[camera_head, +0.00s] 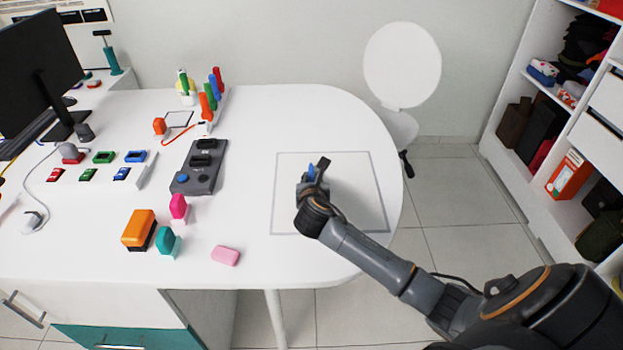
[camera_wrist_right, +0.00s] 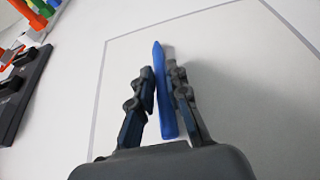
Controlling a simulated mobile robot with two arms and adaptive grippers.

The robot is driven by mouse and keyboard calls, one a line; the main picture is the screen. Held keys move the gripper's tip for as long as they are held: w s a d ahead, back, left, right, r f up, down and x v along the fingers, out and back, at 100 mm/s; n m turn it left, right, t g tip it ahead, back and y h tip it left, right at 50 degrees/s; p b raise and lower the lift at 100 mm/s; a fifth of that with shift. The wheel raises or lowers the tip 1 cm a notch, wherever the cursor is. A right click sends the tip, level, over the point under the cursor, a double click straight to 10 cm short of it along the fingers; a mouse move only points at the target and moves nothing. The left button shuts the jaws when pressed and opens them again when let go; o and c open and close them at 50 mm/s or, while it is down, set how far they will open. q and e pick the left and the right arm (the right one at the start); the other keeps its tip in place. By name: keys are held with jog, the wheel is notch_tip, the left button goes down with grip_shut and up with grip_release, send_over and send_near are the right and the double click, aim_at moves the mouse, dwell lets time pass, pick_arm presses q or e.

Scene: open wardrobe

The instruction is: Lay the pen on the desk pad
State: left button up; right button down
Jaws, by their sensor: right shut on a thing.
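The pen is blue. In the right wrist view the pen (camera_wrist_right: 163,88) lies lengthwise between the two fingers of my right gripper (camera_wrist_right: 163,80), its tip reaching beyond them. In the head view a small part of the pen (camera_head: 311,171) shows at my right gripper (camera_head: 318,172). The gripper is shut on the pen over the desk pad, a grey-outlined rectangle (camera_head: 355,162) on the right end of the white desk. I cannot tell whether the pen touches the pad. My arm hides part of the pad. My left gripper is not in view.
A dark grey organiser (camera_head: 198,167) stands left of the pad. A pink eraser (camera_head: 226,256), an orange block (camera_head: 139,229) and a teal block (camera_head: 167,241) sit at the front. A white chair (camera_head: 402,65) stands behind the desk. The pad around the gripper looks clear.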

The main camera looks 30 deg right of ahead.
jog(key=shift+f, duration=0.1)
jog(key=c, duration=1.3)
grip_release()
jog(key=v, duration=1.2)
